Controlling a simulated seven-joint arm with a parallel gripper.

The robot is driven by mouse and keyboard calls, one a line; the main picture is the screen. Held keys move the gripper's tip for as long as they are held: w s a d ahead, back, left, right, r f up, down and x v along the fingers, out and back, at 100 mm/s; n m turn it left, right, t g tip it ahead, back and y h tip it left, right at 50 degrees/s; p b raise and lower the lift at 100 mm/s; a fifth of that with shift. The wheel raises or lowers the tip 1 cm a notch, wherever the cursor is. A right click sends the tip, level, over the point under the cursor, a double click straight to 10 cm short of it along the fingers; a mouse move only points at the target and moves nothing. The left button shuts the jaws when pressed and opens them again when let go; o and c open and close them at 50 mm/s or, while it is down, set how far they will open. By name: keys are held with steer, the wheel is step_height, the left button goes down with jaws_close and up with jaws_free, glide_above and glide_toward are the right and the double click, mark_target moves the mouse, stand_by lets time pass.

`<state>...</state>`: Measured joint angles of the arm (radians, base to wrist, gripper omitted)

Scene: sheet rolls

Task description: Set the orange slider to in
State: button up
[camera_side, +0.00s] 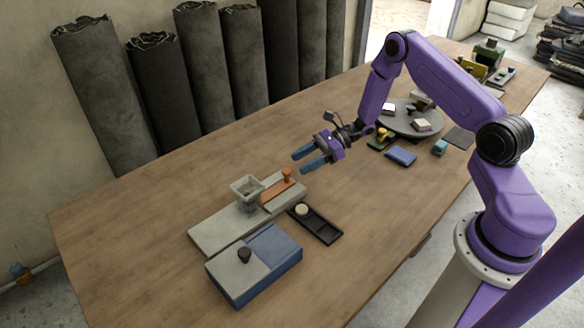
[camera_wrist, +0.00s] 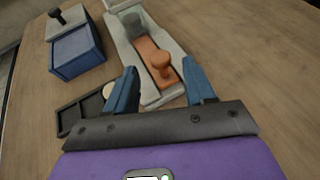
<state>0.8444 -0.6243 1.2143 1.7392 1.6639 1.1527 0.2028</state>
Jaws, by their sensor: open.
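The orange slider (camera_side: 275,194) is a flat strip with an upright round-topped knob, set in a channel of a light grey base (camera_side: 215,232). It also shows in the wrist view (camera_wrist: 155,57), its knob towards the near end of the strip. A grey hopper-like cup (camera_side: 247,190) stands over the channel at the slider's other end. My gripper (camera_side: 307,160) has blue fingers, is open and empty, and is in the air above and behind the slider. In the wrist view the fingers (camera_wrist: 163,88) stand apart, with the knob beyond the gap between them.
A blue-and-grey box with a black knob (camera_side: 262,275) sits beside the base. A black tray (camera_side: 322,228) with a round cream piece lies to the right. A grey turntable (camera_side: 400,127) and small blocks stand farther back. The table's left part is clear.

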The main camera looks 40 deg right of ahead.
mark_target(288, 170)
steer(key=shift+x, duration=2.2)
